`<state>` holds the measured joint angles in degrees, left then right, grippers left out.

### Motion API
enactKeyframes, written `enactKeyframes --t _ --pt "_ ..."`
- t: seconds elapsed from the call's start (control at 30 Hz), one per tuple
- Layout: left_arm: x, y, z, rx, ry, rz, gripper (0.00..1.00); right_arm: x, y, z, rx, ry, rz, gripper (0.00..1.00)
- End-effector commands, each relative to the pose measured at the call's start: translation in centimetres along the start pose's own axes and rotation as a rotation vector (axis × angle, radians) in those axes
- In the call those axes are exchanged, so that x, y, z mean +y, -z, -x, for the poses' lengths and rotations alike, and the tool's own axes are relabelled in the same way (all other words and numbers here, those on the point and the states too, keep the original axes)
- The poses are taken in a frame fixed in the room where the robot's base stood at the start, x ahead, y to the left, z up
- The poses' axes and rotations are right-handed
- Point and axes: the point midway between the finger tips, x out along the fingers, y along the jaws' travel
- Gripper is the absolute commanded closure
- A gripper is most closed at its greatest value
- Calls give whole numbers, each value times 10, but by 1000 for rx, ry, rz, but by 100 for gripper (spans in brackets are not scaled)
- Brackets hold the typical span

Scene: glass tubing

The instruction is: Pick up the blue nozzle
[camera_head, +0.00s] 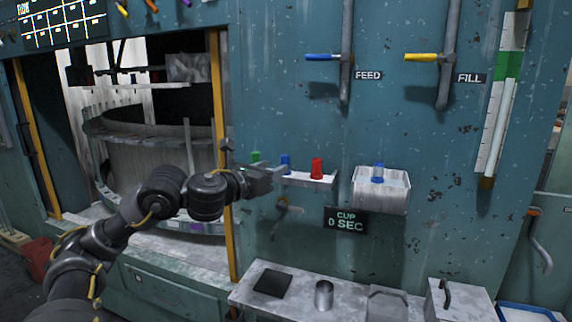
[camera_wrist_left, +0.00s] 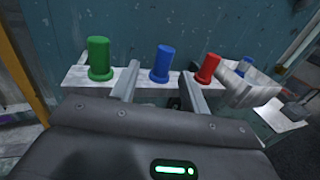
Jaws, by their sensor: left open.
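The blue nozzle (camera_head: 286,163) stands upright on a small white shelf (camera_head: 312,181) on the teal machine front, between a green nozzle (camera_head: 256,157) and a red nozzle (camera_head: 317,168). In the left wrist view the blue nozzle (camera_wrist_left: 162,64) is just beyond the fingertips, between the two finger lines. The green nozzle (camera_wrist_left: 98,58) is left of the fingers and the red nozzle (camera_wrist_left: 207,68) is by the right finger. My left gripper (camera_wrist_left: 158,88) is open and empty. In the head view, my left gripper (camera_head: 280,174) is at the shelf's left end and partly hides it. My right gripper is out of view.
A white bin (camera_head: 381,198) to the right of the shelf has another blue piece (camera_head: 378,172) at its top. A sign (camera_head: 346,219) reads "CUP 0 SEC". Below is a ledge with a metal cup (camera_head: 324,295) and a black pad (camera_head: 272,282). A yellow post (camera_head: 229,255) stands beside my left arm.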

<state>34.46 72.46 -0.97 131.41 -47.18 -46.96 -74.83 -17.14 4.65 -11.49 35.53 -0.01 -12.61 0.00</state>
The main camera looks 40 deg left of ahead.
Motion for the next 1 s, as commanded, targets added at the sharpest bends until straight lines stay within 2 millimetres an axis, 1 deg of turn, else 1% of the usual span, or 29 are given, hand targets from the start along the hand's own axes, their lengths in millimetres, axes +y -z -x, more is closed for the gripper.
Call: enactKeyframes --t 0.1,0.27,0.33,0.53,0.6,0.7,0.97,1.0 --pt "0 0 -7 0 0 1 54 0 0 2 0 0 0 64" --pt "0 0 -9 1 0 -1 54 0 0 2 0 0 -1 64" --pt "-1 0 -13 1 1 2 54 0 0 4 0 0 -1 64" --pt "-5 -1 -40 2 2 6 54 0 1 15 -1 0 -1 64" --pt "-5 0 -49 1 1 6 54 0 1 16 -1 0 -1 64" --pt "-5 0 -58 0 1 3 54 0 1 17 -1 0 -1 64" --pt "-4 1 -60 1 0 -2 54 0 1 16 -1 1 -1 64" --pt "-4 1 -60 1 0 -2 57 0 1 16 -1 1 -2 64"
